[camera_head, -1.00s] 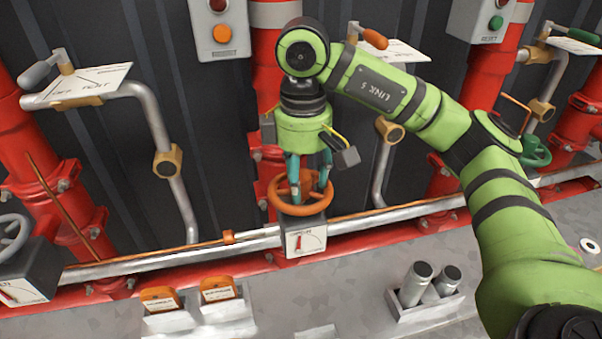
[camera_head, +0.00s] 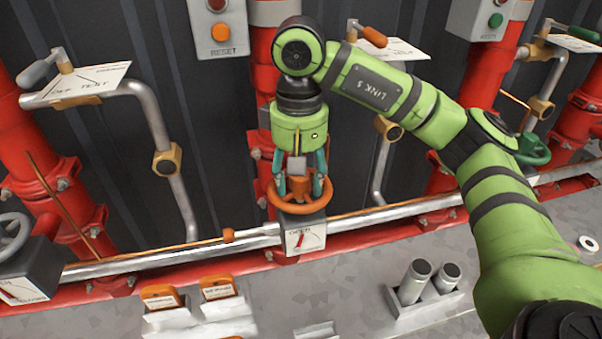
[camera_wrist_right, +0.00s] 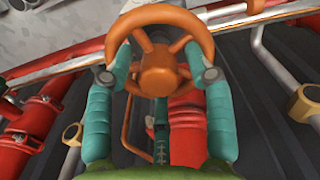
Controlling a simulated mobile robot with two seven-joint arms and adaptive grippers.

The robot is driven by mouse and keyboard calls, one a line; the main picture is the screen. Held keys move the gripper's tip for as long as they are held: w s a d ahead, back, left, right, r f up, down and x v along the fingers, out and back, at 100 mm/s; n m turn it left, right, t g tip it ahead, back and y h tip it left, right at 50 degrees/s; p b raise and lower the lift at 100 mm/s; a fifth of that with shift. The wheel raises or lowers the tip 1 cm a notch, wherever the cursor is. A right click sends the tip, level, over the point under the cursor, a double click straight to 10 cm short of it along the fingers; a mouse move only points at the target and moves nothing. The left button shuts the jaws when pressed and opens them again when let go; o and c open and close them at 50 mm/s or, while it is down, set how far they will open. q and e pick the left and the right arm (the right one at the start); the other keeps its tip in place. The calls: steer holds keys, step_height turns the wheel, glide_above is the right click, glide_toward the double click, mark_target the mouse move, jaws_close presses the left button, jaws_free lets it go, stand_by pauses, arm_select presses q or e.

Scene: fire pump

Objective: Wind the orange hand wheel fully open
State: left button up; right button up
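The orange hand wheel (camera_head: 318,190) is on a grey box at the middle pipe. The box's white dial (camera_head: 305,238) reads OPEN at its top left, and its red needle leans to that side. My right gripper (camera_head: 299,185) points down over the wheel from above. In the right wrist view its two teal fingers (camera_wrist_right: 160,75) stand wide apart on opposite sides of the hub, against the wheel's rim (camera_wrist_right: 160,15). They appear closed on it; the exact contact is partly hidden. My left gripper is not in view.
A silver pipe (camera_head: 190,255) runs across behind the grey ledge. A grey hand wheel (camera_head: 12,235) is at left, a green one (camera_head: 532,150) at right. A holder with two metal cylinders (camera_head: 415,283) and orange-topped tags (camera_head: 160,297) are on the ledge. A reset box (camera_head: 221,28) hangs above.

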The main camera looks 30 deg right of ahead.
steer(key=m, duration=0.4)
steer(key=shift+w+a, duration=0.1)
steer(key=m, duration=0.4)
steer(key=shift+w, duration=0.1)
steer(key=m, duration=0.5)
steer(key=shift+w, duration=0.1)
steer(key=m, duration=0.3)
steer(key=shift+c, duration=0.4)
jaws_close()
steer(key=n, duration=0.6)
steer(key=shift+n, duration=0.9)
